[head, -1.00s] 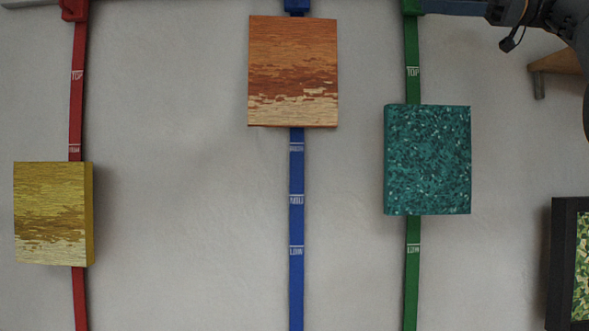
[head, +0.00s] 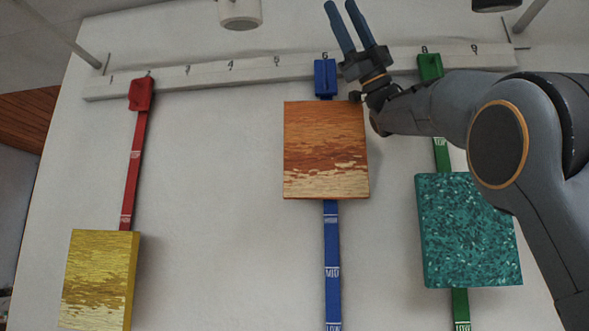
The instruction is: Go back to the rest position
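My gripper (head: 339,5) is near the top of the head view, its two blue fingers pointing up and apart with nothing between them. It shows in front of the rail (head: 230,74), just right of the blue hook (head: 325,77). My arm reaches in from the right and covers part of the green strap and the upper right corner of the teal panel (head: 465,235). The orange-brown panel (head: 325,150) hangs on the blue strap (head: 332,250), below the gripper. The yellow panel (head: 98,280) hangs lowest, on the red strap (head: 133,170).
The white rail carries numbers; the red hook (head: 140,94) is near 2, the blue near 6, the green hook (head: 430,66) near 8. A white cylindrical lamp (head: 239,12) hangs above. The wall between the red and blue straps is bare.

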